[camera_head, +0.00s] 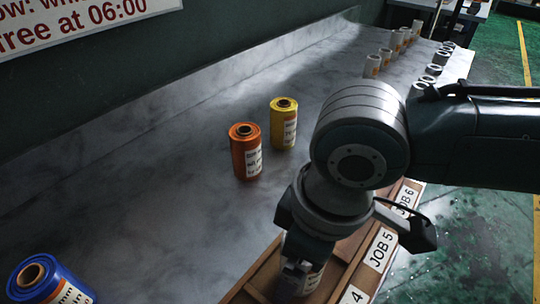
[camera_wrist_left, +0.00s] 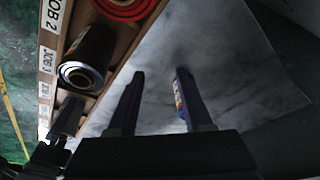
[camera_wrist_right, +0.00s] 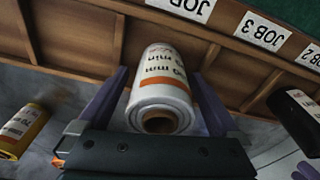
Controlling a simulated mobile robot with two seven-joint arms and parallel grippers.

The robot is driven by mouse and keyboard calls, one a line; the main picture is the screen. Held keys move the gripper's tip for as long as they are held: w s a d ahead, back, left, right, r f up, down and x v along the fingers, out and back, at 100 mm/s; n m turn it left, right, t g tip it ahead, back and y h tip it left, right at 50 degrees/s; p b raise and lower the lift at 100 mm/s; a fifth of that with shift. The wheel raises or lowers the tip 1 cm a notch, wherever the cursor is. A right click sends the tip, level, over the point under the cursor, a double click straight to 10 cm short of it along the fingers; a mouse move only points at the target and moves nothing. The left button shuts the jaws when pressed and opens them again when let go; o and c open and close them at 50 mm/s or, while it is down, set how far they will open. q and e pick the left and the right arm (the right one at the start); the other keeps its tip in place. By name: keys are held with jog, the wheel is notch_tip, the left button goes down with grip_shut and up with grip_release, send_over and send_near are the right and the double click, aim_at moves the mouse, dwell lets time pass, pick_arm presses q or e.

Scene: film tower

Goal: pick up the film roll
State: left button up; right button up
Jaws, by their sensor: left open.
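A white film roll with an orange band (camera_wrist_right: 160,85) stands at the wooden tray, between the two fingers of my right gripper (camera_wrist_right: 160,80). A gap shows between roll and left finger, so the gripper looks open around it. In the head view my right gripper (camera_head: 300,262) reaches down over the tray near JOB 5, hiding most of that roll. On the counter are an orange roll (camera_head: 244,150), a yellow roll (camera_head: 283,124) and a blue roll (camera_head: 45,281). My left gripper (camera_wrist_left: 158,75) is open; the blue roll (camera_wrist_left: 179,99) shows partly behind its right finger.
The wooden tray (camera_wrist_left: 92,103) has labelled compartments; a black roll (camera_wrist_left: 88,55) and a red roll (camera_wrist_left: 125,5) are in it. Several small white rolls (camera_head: 373,66) stand at the counter's far end. The marble counter (camera_head: 130,200) is clear between the orange and blue rolls.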

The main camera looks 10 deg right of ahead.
pick_arm(q)
jog(key=shift+d, duration=0.1)
pick_arm(e)
jog(key=c, duration=1.5)
